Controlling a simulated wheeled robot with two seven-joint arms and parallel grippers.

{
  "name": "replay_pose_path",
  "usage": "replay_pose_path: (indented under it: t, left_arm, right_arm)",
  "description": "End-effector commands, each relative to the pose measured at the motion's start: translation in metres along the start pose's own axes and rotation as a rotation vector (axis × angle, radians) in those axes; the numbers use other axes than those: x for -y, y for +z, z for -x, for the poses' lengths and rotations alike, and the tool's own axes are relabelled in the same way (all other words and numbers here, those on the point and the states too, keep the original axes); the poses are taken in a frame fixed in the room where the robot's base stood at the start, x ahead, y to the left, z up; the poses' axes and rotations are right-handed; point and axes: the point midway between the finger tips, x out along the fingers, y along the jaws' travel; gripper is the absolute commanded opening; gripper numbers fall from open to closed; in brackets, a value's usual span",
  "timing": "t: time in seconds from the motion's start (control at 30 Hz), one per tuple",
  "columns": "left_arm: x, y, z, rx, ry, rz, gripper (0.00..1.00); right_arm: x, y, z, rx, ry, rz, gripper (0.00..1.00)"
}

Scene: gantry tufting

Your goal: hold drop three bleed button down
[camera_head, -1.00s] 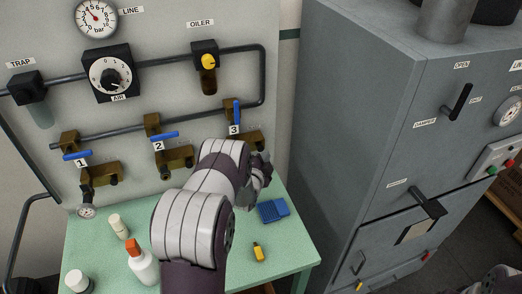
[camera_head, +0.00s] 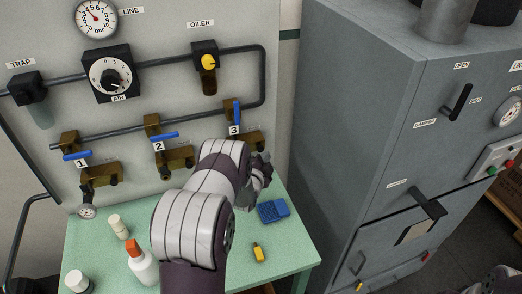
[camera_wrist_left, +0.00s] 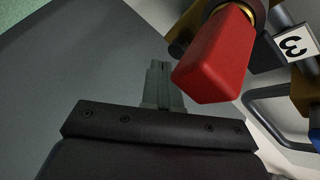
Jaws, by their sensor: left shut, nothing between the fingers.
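Drop three carries a "3" label (camera_head: 234,129), a blue lever (camera_head: 237,111) and brass fittings (camera_head: 254,139) on the wall panel. In the left wrist view a red block-shaped part (camera_wrist_left: 216,58) on a brass collar is close to the "3" label (camera_wrist_left: 293,43); I take it for the bleed button. My left gripper (camera_head: 266,165) is beside drop three, partly hidden behind my own arm. In the left wrist view its fingers (camera_wrist_left: 158,82) are shut and empty, just beside the red part. I cannot tell whether they touch it. The red part is hidden in the head view.
Drops 1 (camera_head: 81,163) and 2 (camera_head: 159,146) are to the left. The green table (camera_head: 299,255) below holds bottles (camera_head: 144,268), a blue block (camera_head: 273,210) and a small yellow item (camera_head: 258,252). A grey cabinet (camera_head: 357,110) stands close on the right.

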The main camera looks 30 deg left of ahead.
Motion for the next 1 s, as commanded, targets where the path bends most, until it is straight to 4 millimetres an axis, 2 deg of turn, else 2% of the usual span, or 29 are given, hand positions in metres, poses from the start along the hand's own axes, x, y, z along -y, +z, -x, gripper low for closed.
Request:
replay_pose_path:
  t: [0.57, 1.0]
  left_arm:
    - [0.0, 0.0, -0.0001, 0.0, 0.0, 0.0, 0.0]
    - [0.0039, 0.0034, -0.0068, 0.0, 0.0, 0.0, 0.0]
  right_arm:
    - [0.0, 0.0, -0.0001, 0.0, 0.0, 0.0, 0.43]
    - [0.0, 0.0009, -0.0081, 0.0, 0.0, 0.0, 0.43]
